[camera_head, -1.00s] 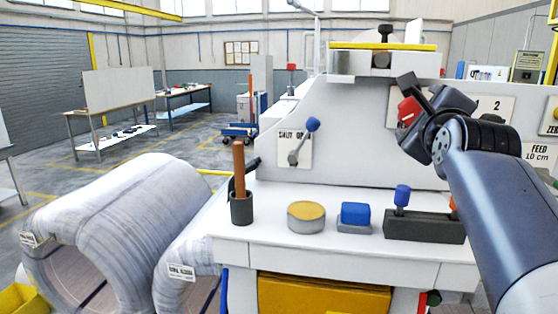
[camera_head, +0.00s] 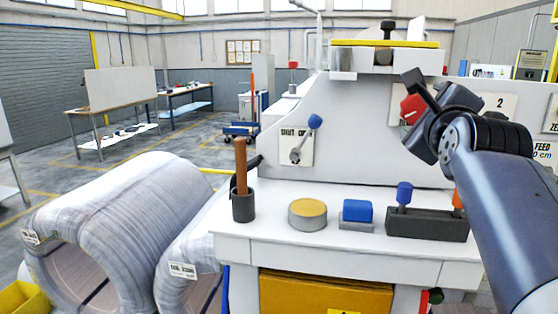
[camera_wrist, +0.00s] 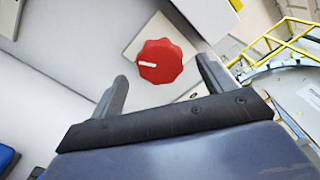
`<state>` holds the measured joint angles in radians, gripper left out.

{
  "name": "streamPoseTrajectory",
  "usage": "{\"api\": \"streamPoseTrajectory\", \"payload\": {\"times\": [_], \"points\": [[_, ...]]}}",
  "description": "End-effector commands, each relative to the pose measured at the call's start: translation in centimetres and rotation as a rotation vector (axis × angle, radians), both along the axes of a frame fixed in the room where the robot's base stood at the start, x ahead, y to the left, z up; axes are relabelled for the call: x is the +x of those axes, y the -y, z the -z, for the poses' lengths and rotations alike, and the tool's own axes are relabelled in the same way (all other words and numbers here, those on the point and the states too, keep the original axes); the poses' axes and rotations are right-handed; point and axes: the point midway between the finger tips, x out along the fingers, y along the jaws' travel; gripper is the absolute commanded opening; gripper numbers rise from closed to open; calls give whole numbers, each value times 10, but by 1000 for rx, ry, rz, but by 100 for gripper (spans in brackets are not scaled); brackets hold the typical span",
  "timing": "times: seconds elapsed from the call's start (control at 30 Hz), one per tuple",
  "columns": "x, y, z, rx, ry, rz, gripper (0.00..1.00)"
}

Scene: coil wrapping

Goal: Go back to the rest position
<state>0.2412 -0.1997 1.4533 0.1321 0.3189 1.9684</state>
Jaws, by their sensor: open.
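My gripper (camera_head: 411,92) is raised in front of the machine's upper right panel in the head view. It is open and empty, its two fingers spread in the wrist view (camera_wrist: 162,70). A red knob (camera_wrist: 160,62) with a white pointer mark appears between and beyond the fingertips. The fingers do not appear to grip it. In the head view the red knob (camera_head: 411,109) is partly hidden behind my gripper.
The white machine's worktop (camera_head: 275,233) holds a brown stick in a dark cup (camera_head: 243,208), a round yellow-topped tin (camera_head: 307,214), a blue block (camera_head: 357,210) and a dark holder (camera_head: 427,225). A blue-tipped lever (camera_head: 315,122) is left of my gripper. Wrapped coils (camera_head: 120,215) stand lower left.

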Motion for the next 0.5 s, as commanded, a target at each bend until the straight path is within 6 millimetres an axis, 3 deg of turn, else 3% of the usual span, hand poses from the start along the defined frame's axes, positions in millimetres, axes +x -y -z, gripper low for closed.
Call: {"api": "streamPoseTrajectory", "payload": {"times": [0.43, 0.5], "points": [[-78, -16, 3, 0, 3, 1, 77], [-62, -13, 0, 3, -8, 0, 77]]}}
